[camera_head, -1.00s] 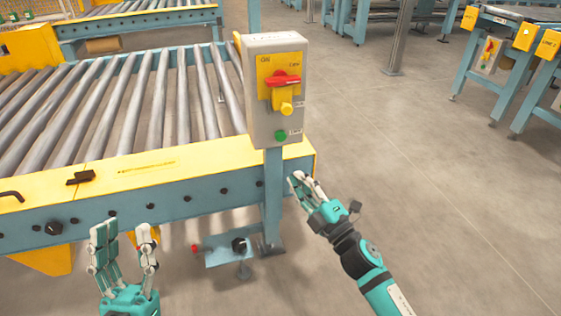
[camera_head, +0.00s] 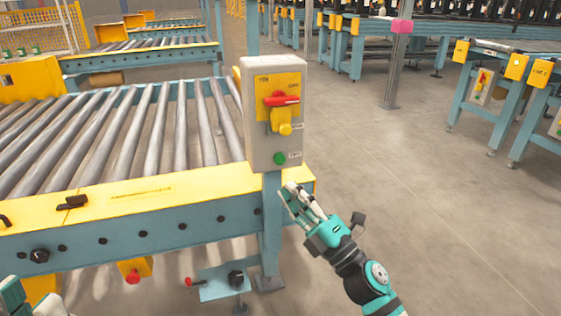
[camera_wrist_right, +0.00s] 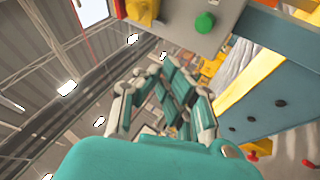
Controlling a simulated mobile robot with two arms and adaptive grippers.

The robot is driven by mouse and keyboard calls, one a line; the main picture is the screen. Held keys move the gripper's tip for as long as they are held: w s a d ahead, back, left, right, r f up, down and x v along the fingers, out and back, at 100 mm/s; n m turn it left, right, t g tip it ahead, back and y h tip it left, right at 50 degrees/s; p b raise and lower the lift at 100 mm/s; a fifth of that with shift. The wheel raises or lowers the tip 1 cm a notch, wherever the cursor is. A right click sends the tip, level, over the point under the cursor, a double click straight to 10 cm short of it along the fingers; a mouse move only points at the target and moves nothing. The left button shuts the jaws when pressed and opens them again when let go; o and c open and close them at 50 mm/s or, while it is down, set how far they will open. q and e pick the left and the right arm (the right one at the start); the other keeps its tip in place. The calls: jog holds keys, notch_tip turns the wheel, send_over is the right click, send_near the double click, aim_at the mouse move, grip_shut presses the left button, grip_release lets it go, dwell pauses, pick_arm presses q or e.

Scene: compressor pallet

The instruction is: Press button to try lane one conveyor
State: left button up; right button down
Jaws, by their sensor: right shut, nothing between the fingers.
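A grey control box (camera_head: 274,143) stands on a blue post at the right end of the roller conveyor (camera_head: 150,118). It carries a red rotary switch on a yellow plate (camera_head: 280,99), a yellow knob (camera_head: 283,128) and a green button (camera_head: 280,158). The green button also shows in the right wrist view (camera_wrist_right: 205,22), above my fingers. My right gripper (camera_head: 292,194) is shut and empty, just below and right of the box, apart from the button. My left gripper (camera_head: 15,297) is only partly in view at the bottom left corner; its fingers are mostly cut off.
The conveyor's yellow and blue front edge (camera_head: 140,190) lies left of the box. A red button (camera_head: 133,278) and a low blue bracket (camera_head: 222,285) sit below it. The floor (camera_head: 440,200) to the right is clear. Other conveyors stand farther back.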

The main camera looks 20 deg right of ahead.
aim_at(280, 159)
jog(key=w+b, duration=0.1)
jog(key=w, duration=0.6)
jog(key=shift+w, duration=0.4)
jog(key=shift+a, duration=0.1)
dwell(1.0)
jog(key=shift+w, duration=0.4)
